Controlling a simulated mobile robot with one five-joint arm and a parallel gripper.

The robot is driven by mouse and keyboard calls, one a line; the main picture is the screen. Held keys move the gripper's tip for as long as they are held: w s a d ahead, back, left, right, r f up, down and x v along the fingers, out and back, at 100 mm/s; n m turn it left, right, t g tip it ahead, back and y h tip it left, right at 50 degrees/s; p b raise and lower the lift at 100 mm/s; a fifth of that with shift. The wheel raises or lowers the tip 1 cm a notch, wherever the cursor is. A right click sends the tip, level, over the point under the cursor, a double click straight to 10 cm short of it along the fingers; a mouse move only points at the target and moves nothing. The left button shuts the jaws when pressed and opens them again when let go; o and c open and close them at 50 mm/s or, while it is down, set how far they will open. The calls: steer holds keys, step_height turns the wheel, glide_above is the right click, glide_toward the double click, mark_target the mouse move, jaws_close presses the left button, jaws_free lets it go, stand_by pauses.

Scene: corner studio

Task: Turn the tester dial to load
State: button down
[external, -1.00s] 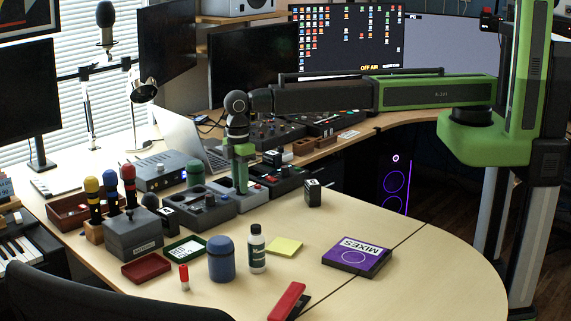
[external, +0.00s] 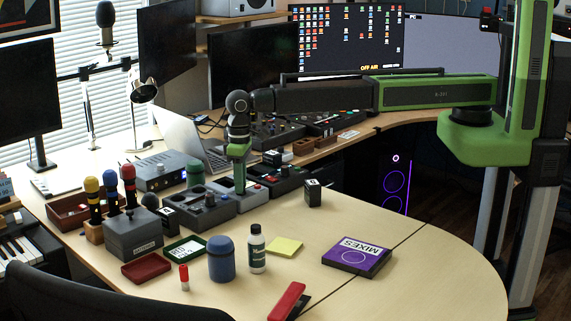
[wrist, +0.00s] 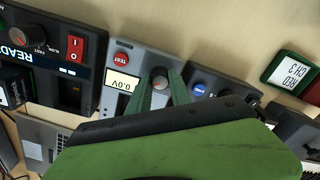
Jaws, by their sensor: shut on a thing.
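The tester in the wrist view (wrist: 138,62) is a grey box with a red TEST button (wrist: 121,57) and a display (wrist: 122,83) reading 0.0V. Its small dark round dial (wrist: 160,80) sits between the green fingers of my gripper (wrist: 161,90), which is shut on it. I cannot make out the load mark or where the dial points. In the external view my gripper (external: 240,188) points down at the tester (external: 255,195), and its fingers hide the dial.
A grey device with a blue button (wrist: 199,89) stands close on one side, and one with a red rocker switch (wrist: 76,48) on the other. A black box (external: 313,193) and a purple MIXES case (external: 357,256) lie to the right. The front right table is mostly clear.

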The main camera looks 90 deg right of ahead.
steer(key=shift+m, duration=0.4)
steer(key=c, duration=1.2)
jaws_free()
steer(key=r+p, duration=1.7)
steer(key=shift+s+d+r, duration=0.1)
steer(key=shift+d+r, duration=0.1)
steer(key=shift+r, duration=0.05)
steer(key=shift+f, duration=0.1)
